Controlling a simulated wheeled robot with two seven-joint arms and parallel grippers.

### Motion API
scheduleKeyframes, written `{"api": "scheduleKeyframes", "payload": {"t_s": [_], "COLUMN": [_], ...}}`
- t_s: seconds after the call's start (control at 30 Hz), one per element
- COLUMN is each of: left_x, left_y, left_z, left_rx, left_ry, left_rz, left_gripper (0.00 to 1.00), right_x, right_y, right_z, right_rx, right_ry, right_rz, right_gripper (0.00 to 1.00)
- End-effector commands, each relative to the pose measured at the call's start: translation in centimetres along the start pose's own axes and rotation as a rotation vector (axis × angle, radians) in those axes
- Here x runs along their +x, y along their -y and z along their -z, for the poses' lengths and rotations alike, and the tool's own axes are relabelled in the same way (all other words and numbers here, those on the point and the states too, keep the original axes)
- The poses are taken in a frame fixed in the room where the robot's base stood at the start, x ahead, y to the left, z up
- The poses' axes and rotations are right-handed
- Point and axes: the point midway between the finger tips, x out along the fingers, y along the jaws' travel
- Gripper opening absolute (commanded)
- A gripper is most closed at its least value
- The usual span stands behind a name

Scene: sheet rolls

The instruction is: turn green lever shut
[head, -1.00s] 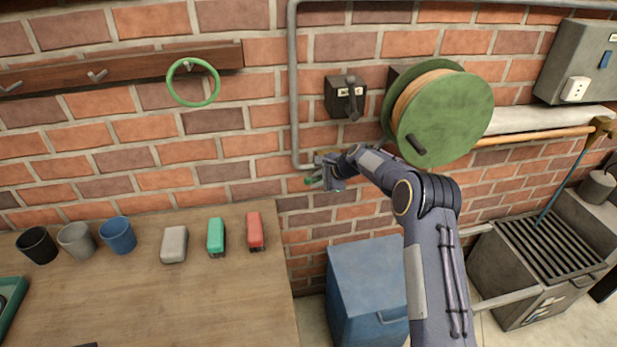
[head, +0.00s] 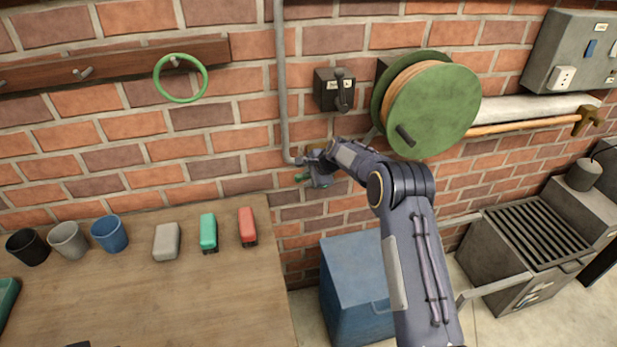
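The green lever (head: 302,177) shows as a small green tip low on the brick wall, beside the lower end of the grey pipe (head: 283,90). My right gripper (head: 313,174) is at the lever, and its body covers most of it and the fitting it belongs to. A green tip sticks out left of the fingers. The fingers are small and dark here, so I cannot tell whether they are open or closed on the lever. The lever's angle is mostly hidden. My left gripper is not in view.
A green reel (head: 440,115) and a switch box (head: 334,91) are on the wall above my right forearm. A blue bin (head: 355,285) stands below. The wooden table (head: 200,310) at left holds cups and small blocks. A green ring (head: 160,91) hangs on a hook.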

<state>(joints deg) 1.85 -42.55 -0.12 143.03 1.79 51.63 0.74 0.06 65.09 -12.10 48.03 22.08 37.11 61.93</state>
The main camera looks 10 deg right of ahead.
Motion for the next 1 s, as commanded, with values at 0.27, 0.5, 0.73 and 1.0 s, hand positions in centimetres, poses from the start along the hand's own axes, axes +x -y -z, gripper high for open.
{"api": "scheduleKeyframes", "payload": {"t_s": [0.27, 0.5, 0.73, 1.0], "left_x": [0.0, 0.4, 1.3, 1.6], "left_y": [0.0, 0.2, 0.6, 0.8], "left_z": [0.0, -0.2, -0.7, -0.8], "left_rx": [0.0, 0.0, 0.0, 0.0], "left_ry": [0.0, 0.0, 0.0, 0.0], "left_rz": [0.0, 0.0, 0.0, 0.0], "left_gripper": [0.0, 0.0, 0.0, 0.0], "right_x": [0.0, -1.2, -5.1, -7.7], "right_y": [0.0, 0.1, 0.0, 0.0], "right_z": [0.0, 0.1, 0.0, 0.0], "right_rx": [0.001, 0.001, 0.001, 0.001], "right_ry": [0.001, 0.0, 0.001, 0.001], "right_rz": [0.001, 0.004, 0.003, 0.001], "right_gripper": [0.37, 0.37, 0.37, 0.37]}}
